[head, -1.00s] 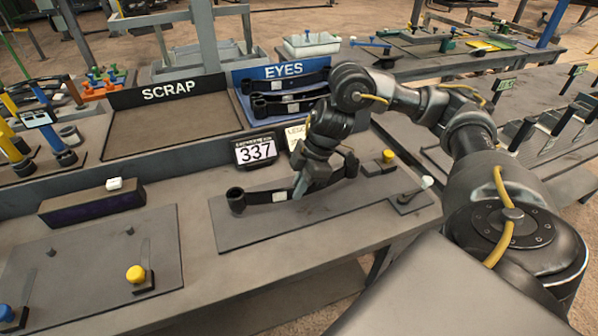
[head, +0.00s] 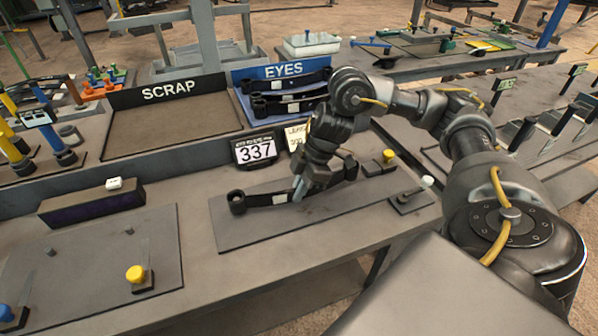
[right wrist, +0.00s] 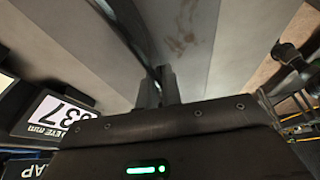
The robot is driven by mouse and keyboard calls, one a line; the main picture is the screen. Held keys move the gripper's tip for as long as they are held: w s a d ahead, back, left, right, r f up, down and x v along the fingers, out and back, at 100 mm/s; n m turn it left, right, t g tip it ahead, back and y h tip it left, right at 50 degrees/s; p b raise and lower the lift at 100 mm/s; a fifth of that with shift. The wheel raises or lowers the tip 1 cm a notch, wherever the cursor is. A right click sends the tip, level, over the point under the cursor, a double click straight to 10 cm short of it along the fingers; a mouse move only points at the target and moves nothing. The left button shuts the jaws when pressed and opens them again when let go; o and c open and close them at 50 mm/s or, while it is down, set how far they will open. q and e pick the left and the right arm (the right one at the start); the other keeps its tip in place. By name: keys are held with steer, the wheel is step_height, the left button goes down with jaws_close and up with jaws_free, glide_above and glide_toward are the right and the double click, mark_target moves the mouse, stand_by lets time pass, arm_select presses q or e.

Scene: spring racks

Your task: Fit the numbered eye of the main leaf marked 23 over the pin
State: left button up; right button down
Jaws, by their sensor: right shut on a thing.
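A dark curved main leaf (head: 262,201) with a rolled eye (head: 237,198) at its left end and a pale label lies low over a grey plate (head: 235,235). The number on it is too small to read. My right gripper (head: 300,188) is shut on the leaf near its middle and hides part of it. In the right wrist view the gripper (right wrist: 166,88) has the dark leaf (right wrist: 130,25) between its fingers. The pin is not clearly visible; I cannot tell whether the eye is around it. My left gripper is not in view.
A display reading 337 (head: 255,151) stands behind the plate. A yellow-topped clamp (head: 388,157) stands at the plate's right end. The EYES tray (head: 245,105) holds more leaves; the SCRAP tray (head: 150,125) looks empty. Another plate (head: 90,265) lies at left.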

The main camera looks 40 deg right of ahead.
steer(key=shift+f, duration=0.5)
stand_by(2.2)
steer(key=c, duration=1)
jaws_free()
steer(key=shift+a, duration=0.1)
